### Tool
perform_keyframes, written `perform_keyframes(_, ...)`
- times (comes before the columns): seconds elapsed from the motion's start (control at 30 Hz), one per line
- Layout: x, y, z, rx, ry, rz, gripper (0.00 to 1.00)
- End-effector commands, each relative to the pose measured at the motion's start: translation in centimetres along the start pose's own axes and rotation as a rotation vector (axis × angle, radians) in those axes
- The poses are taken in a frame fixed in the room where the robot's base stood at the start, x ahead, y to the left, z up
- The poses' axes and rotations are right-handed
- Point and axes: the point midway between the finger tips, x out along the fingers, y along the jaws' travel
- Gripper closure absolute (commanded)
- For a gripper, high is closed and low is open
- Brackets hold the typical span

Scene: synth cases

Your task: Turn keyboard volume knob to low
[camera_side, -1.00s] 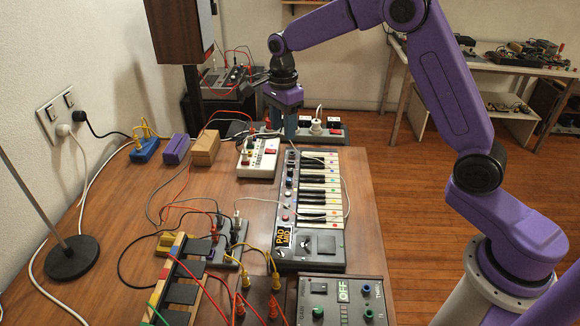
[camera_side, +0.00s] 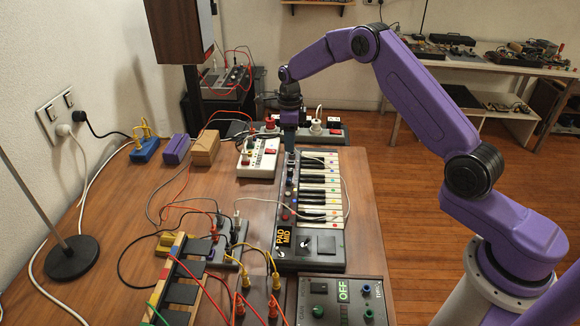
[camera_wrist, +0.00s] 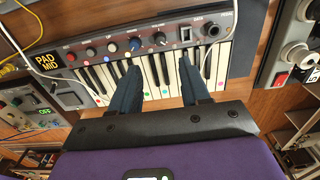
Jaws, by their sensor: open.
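The keyboard (camera_side: 325,243) lies along the table's right side, its control strip on the left of the white keys. In the wrist view the keyboard (camera_wrist: 62,97) crosses the upper part, with a row of knobs. A dark knob (camera_wrist: 160,38) near the row's middle has a small label that seems to read volume; its pointer is too small to read. A blue-topped knob (camera_wrist: 135,44) sits left of it. My gripper (camera_side: 290,150) is at the keyboard's far end. In the wrist view my gripper (camera_wrist: 158,68) is open and empty, fingers over the keys, apart from the knobs.
A white device with a red switch (camera_side: 270,152) stands close left of the keyboard's far end. A power strip (camera_side: 333,135) with plugs lies behind. A white cable (camera_side: 345,190) crosses the keys. A grey-green panel reading OFF (camera_side: 372,288) is in front.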

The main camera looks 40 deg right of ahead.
Motion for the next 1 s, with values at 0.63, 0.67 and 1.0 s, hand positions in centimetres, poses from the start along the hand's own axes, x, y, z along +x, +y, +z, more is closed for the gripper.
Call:
perform_keyframes(0.63, 10.1, 0.0, 0.0, -0.001, -0.001, -0.001, 0.54)
perform_keyframes(0.67, 10.3, 0.0, 0.0, -0.001, -0.001, 0.000, 0.54)
perform_keyframes(1.0, 10.7, 0.0, 0.0, -0.001, -0.001, -0.001, 0.54)
